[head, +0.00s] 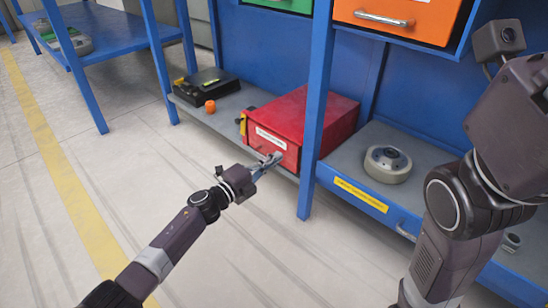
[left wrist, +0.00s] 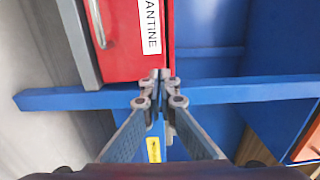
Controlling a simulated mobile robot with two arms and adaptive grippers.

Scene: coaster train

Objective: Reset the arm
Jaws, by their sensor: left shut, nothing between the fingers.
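My left arm reaches in from the lower left of the head view. My left gripper (head: 274,158) is shut and empty, in front of a red box (head: 318,118) with a white label on a lower shelf. In the left wrist view the shut fingertips (left wrist: 161,74) lie at the lower edge of the red box (left wrist: 118,55), with its pale handle (left wrist: 96,22) to their left. I cannot tell whether the fingers touch the box. My right arm (head: 465,205) is folded up at the right of the head view; its fingers are out of the picture.
A grey round part (head: 387,164) sits on the blue-edged shelf to the right. A black case (head: 206,87) and orange piece (head: 210,106) are left of the box. Open floor (head: 110,170) lies at left.

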